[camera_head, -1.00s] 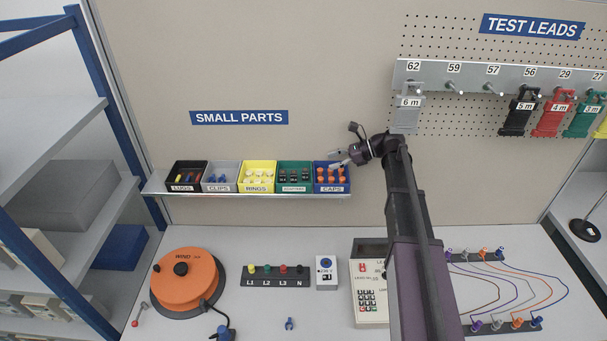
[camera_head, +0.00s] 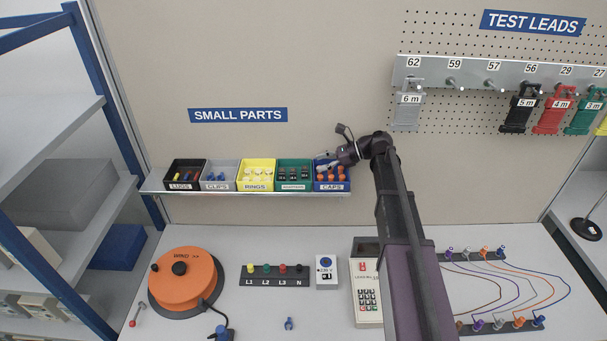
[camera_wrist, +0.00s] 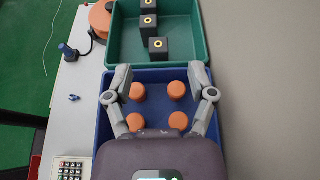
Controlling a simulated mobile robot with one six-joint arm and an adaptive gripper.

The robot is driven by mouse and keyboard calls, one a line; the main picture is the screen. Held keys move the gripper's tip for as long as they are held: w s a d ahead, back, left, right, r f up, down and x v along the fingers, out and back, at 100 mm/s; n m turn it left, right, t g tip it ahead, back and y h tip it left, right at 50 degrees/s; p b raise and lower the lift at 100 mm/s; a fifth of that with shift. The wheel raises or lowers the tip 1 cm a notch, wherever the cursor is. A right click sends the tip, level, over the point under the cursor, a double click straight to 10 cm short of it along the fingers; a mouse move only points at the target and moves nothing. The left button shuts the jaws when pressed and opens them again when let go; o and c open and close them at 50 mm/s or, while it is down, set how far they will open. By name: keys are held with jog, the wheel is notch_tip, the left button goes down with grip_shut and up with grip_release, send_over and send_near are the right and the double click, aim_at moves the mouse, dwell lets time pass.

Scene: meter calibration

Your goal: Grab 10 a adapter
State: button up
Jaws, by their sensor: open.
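Black adapters stand in the green bin (camera_head: 294,163) on the small-parts shelf. In the wrist view, three black blocks with yellow-ringed tops (camera_wrist: 148,24) stand along that bin (camera_wrist: 187,43). Their ratings cannot be read, so I cannot tell which is the 10 A one. My gripper (camera_head: 323,162) is open and empty. In the wrist view, its spread fingers (camera_wrist: 160,73) are over the blue caps bin (camera_wrist: 178,76), with the fingertips close to the wall shared with the green bin.
The blue bin holds several orange caps (camera_wrist: 138,91). Yellow (camera_head: 257,188), grey and black bins stand to the left on the same shelf. The back panel (camera_head: 330,60) rises close behind. Below are an orange cable reel (camera_head: 187,284) and a meter (camera_head: 366,290).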

aim_at(306, 168)
jog(key=shift+b+x, duration=0.55)
jog(key=shift+x, duration=1.3)
jog(key=shift+s, duration=0.1)
grip_shut()
